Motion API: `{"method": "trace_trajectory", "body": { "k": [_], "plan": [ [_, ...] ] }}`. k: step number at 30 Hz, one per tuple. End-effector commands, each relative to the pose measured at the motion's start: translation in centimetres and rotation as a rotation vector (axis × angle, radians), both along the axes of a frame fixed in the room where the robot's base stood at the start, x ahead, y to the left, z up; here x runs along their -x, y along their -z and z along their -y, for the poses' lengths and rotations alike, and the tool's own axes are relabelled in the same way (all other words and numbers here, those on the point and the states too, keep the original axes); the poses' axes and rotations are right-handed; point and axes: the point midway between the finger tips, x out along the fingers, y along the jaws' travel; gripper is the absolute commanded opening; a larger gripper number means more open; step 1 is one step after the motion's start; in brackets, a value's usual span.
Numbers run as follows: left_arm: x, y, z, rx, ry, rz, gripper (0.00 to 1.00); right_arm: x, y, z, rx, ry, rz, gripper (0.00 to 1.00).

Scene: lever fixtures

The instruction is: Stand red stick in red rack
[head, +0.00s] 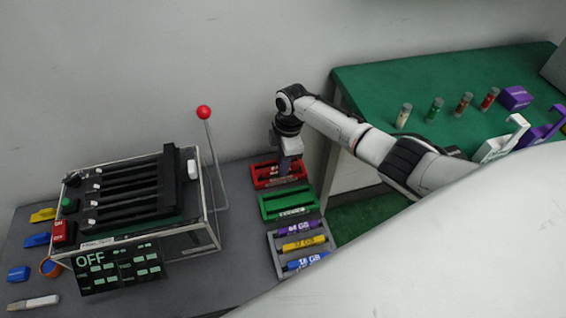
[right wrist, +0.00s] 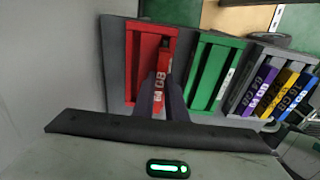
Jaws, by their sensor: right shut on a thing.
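The red rack (head: 262,171) lies on the grey table, at the far end of a row of racks. My right gripper (head: 287,167) points down over it. In the right wrist view, my right gripper (right wrist: 162,99) is shut on the red stick (right wrist: 160,84), which has white lettering on its side. The stick is at the near part of the red rack (right wrist: 134,62), over its right side in that view. I cannot tell whether the stick touches the rack's floor. In the head view the gripper mostly hides the stick. My left gripper is not in view.
Next to the red rack is an empty green rack (head: 270,205), then a grey rack (head: 275,257) holding purple, yellow and blue sticks. A lever fixture with a red ball knob (head: 204,112) stands left. A green table (head: 390,75) with several vials is behind my right arm.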

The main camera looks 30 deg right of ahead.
Motion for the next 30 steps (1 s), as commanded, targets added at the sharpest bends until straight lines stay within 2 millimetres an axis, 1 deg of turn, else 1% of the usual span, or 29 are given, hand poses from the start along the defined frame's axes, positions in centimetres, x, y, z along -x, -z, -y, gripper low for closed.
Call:
{"method": "trace_trajectory", "body": {
  "k": [18, 19, 21, 23, 30],
  "plan": [
    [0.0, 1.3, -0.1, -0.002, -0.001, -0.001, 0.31, 0.0, 1.6, 0.0, -0.001, 0.000, 0.001, 0.00],
    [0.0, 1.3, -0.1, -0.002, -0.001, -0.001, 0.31, 0.0, 1.6, 0.0, -0.001, 0.000, 0.001, 0.13],
    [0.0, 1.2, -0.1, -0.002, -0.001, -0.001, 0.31, 0.0, 1.5, 0.0, -0.001, 0.000, 0.001, 0.25],
    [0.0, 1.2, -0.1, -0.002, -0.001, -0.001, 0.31, 0.0, 1.5, 0.0, -0.001, 0.000, 0.001, 0.34],
    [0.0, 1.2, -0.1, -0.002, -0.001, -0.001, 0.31, 0.0, 1.5, 0.0, 0.000, 0.000, 0.000, 0.34]
  ]
}}
